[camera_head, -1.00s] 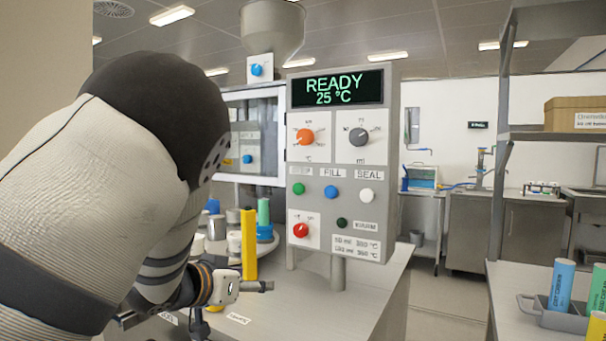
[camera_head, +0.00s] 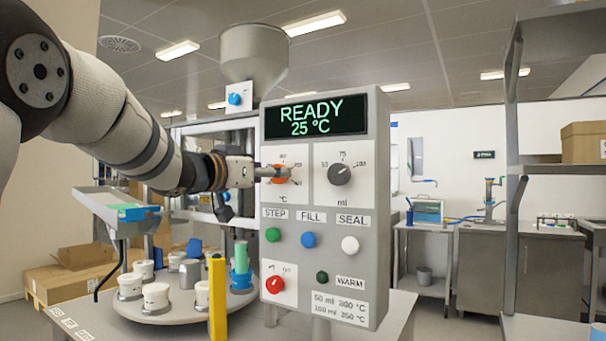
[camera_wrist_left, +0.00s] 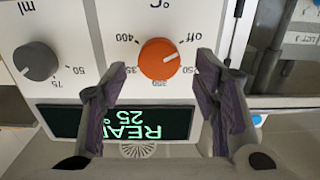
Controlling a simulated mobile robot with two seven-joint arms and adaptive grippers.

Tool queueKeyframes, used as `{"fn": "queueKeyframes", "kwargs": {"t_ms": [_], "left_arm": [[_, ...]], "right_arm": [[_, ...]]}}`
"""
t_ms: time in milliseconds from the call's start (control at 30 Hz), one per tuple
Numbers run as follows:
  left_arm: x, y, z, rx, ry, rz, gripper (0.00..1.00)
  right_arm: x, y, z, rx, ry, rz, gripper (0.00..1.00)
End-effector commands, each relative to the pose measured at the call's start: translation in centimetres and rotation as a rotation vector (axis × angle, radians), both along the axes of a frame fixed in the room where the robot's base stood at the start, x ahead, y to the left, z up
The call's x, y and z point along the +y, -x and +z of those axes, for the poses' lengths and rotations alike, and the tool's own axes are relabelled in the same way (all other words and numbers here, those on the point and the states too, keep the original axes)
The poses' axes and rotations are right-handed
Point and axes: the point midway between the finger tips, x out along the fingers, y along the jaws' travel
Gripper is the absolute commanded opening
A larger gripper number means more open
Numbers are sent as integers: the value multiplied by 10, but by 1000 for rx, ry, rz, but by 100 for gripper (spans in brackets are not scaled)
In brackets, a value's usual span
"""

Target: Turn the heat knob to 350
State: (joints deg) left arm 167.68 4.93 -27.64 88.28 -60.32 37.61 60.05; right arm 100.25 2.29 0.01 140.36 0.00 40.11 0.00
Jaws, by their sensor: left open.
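The orange heat knob (camera_head: 281,174) is on the upper left of the control panel, under a display reading READY 25 °C. My left gripper (camera_head: 264,173) is at the knob and partly covers it. In the left wrist view, which is upside down, the orange knob (camera_wrist_left: 158,60) lies between the open, dark-padded fingertips of my left gripper (camera_wrist_left: 162,66), with a visible gap on each side. Its white mark points towards the "off" side of the dial. Labels up to 400 ring it. My right gripper is not in view.
A grey ml knob (camera_head: 340,174) sits right of the heat knob. Below are green, blue and white buttons, a red knob (camera_head: 275,285) and a small dark green button. A turntable (camera_head: 165,312) with white jars and a yellow post (camera_head: 217,300) stand below my left arm.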

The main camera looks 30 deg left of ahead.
Motion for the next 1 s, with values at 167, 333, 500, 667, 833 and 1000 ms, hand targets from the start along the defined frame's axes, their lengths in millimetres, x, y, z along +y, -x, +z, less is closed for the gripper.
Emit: {"fn": "queueKeyframes", "kwargs": {"t_ms": [167,333,500,667,833,1000], "left_arm": [[-2,-19,1,0,-5,0,55],[-2,-21,0,1,-3,0,55],[-2,-21,0,0,-3,0,39],[-2,-21,0,0,-3,0,8],[-2,-21,0,-1,-7,0,8],[-2,-21,0,-3,-45,0,8]], "right_arm": [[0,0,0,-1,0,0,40],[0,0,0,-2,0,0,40],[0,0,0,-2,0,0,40],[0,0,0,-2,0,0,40],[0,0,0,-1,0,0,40],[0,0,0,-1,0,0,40]]}}
